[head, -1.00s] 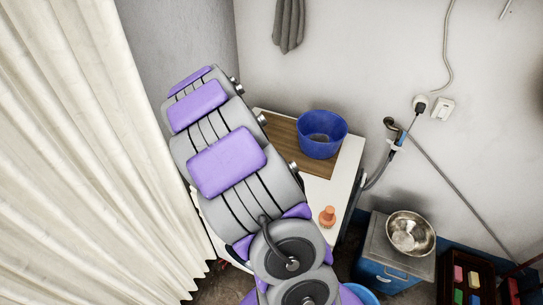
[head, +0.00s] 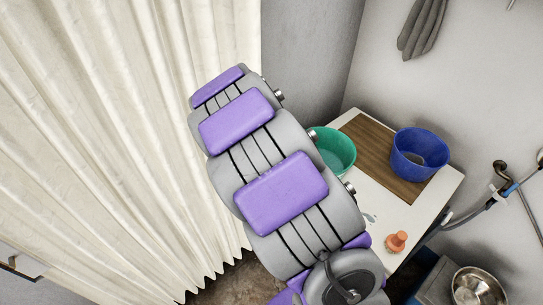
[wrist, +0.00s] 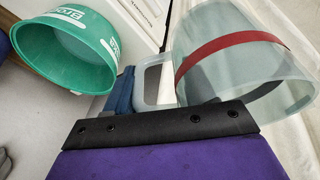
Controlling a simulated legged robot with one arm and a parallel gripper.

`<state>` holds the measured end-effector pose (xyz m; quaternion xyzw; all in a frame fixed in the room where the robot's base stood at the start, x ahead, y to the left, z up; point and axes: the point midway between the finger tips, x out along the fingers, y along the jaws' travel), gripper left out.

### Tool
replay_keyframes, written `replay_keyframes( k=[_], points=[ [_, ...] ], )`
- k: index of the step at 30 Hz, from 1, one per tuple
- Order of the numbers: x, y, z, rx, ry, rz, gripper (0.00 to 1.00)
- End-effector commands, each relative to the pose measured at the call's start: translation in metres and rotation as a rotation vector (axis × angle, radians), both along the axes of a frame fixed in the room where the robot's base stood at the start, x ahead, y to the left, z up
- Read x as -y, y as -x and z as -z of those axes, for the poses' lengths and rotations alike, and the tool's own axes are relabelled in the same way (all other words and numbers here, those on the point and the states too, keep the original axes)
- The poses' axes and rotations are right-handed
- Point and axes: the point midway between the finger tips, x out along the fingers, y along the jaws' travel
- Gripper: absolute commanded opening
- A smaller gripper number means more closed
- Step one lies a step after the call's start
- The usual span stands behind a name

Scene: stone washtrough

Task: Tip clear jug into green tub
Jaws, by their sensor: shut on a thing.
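The green tub (head: 338,158) stands on the white table, partly hidden behind my arm in the head view. In the wrist view the green tub (wrist: 75,50), with white lettering, is at the upper left. The clear jug (wrist: 225,80), with a red band, is at the right of the wrist view, apart from the tub. My gripper (wrist: 134,88) is shut on the clear jug at its handle. Neither gripper nor jug shows in the head view, where my arm covers that area. I cannot tell what the jug holds.
A blue tub (head: 420,155) stands on a brown board (head: 372,150) on the white table (head: 375,205). An orange object (head: 396,241) is near the table's front edge. A steel bowl (head: 478,287) is at lower right. A cream curtain (head: 110,130) hangs close at left.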

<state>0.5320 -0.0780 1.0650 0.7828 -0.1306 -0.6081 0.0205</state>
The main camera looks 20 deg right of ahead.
Motion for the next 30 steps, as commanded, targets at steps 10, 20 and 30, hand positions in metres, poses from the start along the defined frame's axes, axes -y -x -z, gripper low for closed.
replay_keyframes(
  k=[10, 20, 30],
  points=[
    [0.051, 0.008, 0.001, -0.002, 0.000, 0.088, 0.00],
    [0.129, 0.031, 0.003, -0.005, -0.001, 0.225, 0.00],
    [0.253, 0.098, 0.007, 0.000, -0.001, 0.458, 0.00]
  ],
)
